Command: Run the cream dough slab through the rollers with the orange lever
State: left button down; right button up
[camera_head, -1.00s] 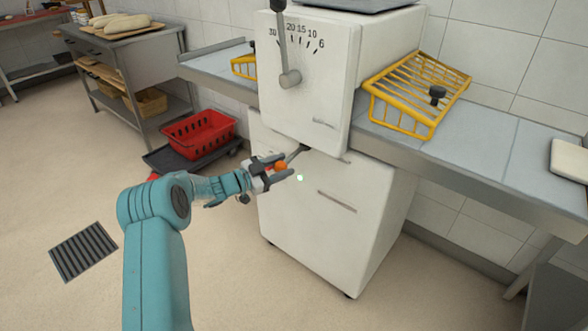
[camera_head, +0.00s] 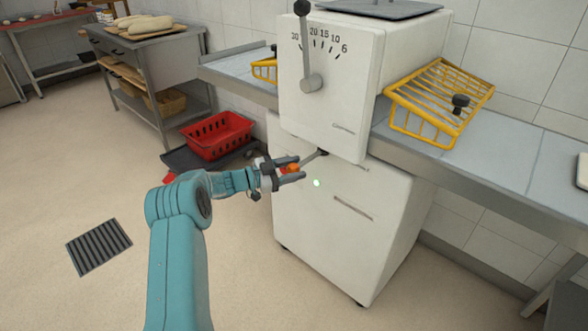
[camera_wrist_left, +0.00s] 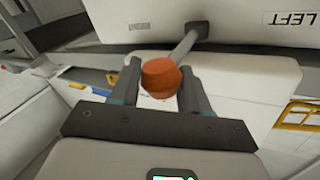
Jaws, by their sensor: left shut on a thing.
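The orange lever (camera_head: 291,169) is a knob on a grey rod that comes out of the front of the white roller machine (camera_head: 330,85), below its dial. My left gripper (camera_head: 291,172) is shut on this knob. In the left wrist view the orange knob (camera_wrist_left: 161,77) sits between the two grey fingers, with its rod running up to the machine. The pale dough slab (camera_head: 582,171) is cut by the right edge of the head view, on the right side table (camera_head: 500,150). The rollers are hidden. My right gripper is out of view.
A yellow wire guard (camera_head: 440,95) is raised over the right table; another (camera_head: 264,69) stands left of the machine. A red basket (camera_head: 217,135) and a steel rack (camera_head: 150,50) with loaves stand at the left. Floor in front is clear.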

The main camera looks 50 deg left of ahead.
pick_arm(q)
jog(key=c, duration=0.7)
grip_release()
jog(key=shift+d, duration=0.3)
jog(key=shift+o, duration=0.2)
jog(key=shift+a, duration=0.15)
jog(key=shift+s+a, duration=0.2)
jog(key=shift+s, duration=0.1)
jog(key=v, duration=1.5)
jog(key=shift+s+p, duration=0.3)
jog(key=shift+p, duration=0.15)
